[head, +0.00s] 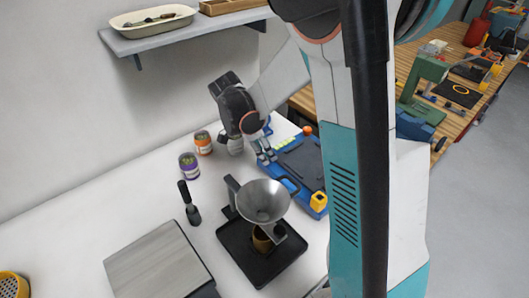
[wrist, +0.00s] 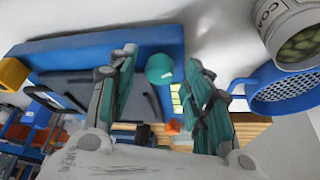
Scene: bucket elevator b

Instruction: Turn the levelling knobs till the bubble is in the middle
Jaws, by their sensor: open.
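The blue levelling base (head: 311,209) with a dark top plate (head: 302,165) lies on the white counter. It has an orange knob (head: 307,130) at its far corner and a yellow knob (head: 319,201) at its near corner. In the wrist view, a round teal knob (wrist: 159,68) sits on the blue base (wrist: 85,47), and the yellow knob (wrist: 12,73) is at the left edge. My gripper (head: 265,152) is over the base's left corner. In the wrist view my gripper (wrist: 161,58) is open, with the teal knob between its fingertips, not visibly gripped. I cannot make out the bubble.
A metal funnel (head: 264,200) stands over a black tray (head: 236,252) near the base. Two jars (head: 189,165) (head: 203,142) and a dark-handled tool (head: 189,203) are to the left. A blue perforated item (wrist: 282,90) is at right in the wrist view. A shelf (head: 190,37) hangs above.

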